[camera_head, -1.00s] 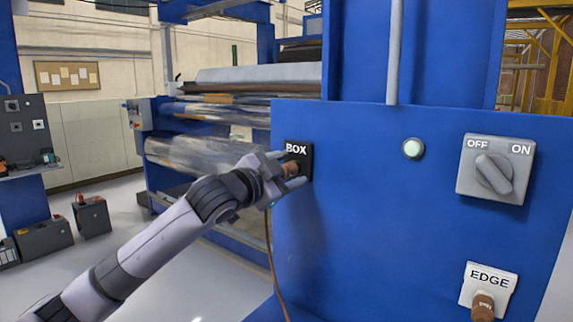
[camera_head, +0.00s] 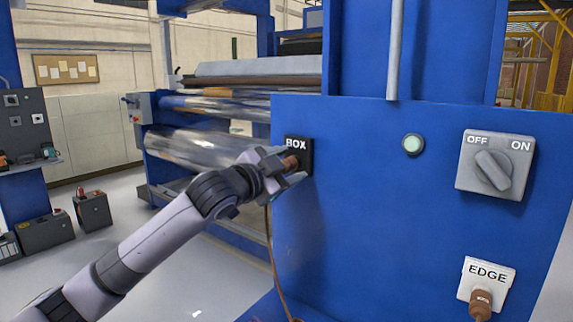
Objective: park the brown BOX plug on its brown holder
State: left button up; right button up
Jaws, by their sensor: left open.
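The brown BOX plug (camera_head: 291,163) sits at the black BOX socket (camera_head: 305,145) on the left part of the blue panel. Its brown cable (camera_head: 270,250) hangs down from it. My left gripper (camera_head: 291,168) is open at the plug, with its fingers around or beside it; I cannot tell whether they touch it. The gripper hides part of the plug. I cannot make out the brown holder. My right gripper is not in view.
The blue panel (camera_head: 400,240) carries a green-white lamp (camera_head: 413,144), an OFF/ON rotary switch (camera_head: 494,168) and a white EDGE socket (camera_head: 488,281) with another brown plug (camera_head: 480,304). Film rollers (camera_head: 210,150) stand behind my left arm. Open floor lies at the left.

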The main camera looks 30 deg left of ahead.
pick_arm(q)
jog(key=shift+p, duration=0.35)
dwell(0.3)
jog(key=c, duration=0.9)
jog(key=o, duration=1.4)
jog(key=s, duration=0.2)
jog(key=s+b, duration=0.1)
jog(key=s, duration=0.1)
jog(key=s+b, duration=0.1)
jog(key=s, duration=0.2)
jog(key=shift+a, duration=0.3)
jog(key=shift+s+f, duration=0.1)
